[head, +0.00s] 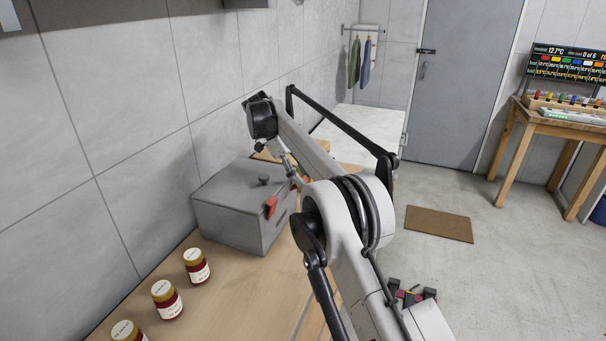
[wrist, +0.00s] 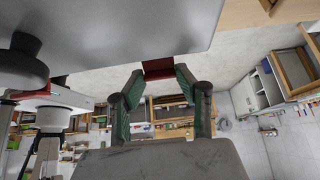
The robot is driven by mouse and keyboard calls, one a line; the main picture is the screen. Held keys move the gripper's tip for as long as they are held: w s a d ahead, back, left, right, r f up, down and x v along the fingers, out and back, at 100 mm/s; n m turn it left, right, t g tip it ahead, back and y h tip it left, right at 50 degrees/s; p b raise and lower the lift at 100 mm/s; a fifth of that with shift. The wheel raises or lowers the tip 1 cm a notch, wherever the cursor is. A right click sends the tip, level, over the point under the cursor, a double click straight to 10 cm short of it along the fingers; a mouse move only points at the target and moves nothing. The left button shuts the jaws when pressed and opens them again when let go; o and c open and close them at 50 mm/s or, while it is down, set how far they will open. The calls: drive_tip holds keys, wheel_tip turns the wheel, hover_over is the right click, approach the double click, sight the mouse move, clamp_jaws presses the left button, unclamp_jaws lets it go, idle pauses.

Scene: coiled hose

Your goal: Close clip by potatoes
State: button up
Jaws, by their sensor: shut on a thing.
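A grey lidded box (head: 240,207) with a black knob on its lid stands on the wooden counter. A red clip (head: 271,207) sits on its near right side, apart from my gripper. My gripper (wrist: 159,77) is at the box's far right side, partly hidden behind my arm in the head view. In the wrist view its green-padded fingers close on a second red clip (wrist: 158,66) at the edge of the grey box (wrist: 120,25). I cannot tell how far this clip is turned. No potatoes can be made out.
Several jars with yellowish lids, one nearest the box (head: 196,266), stand on the wooden counter (head: 235,300) in front of it. A tiled wall rises close at the left. The floor to the right is open, with a brown mat (head: 439,224) and a wooden table (head: 550,118).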

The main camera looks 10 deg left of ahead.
drive_tip(key=shift+a, duration=0.15)
drive_tip(key=shift+c, duration=0.2)
idle(0.3)
drive_tip(key=o, duration=1.2)
drive_tip(key=shift+c, duration=0.2)
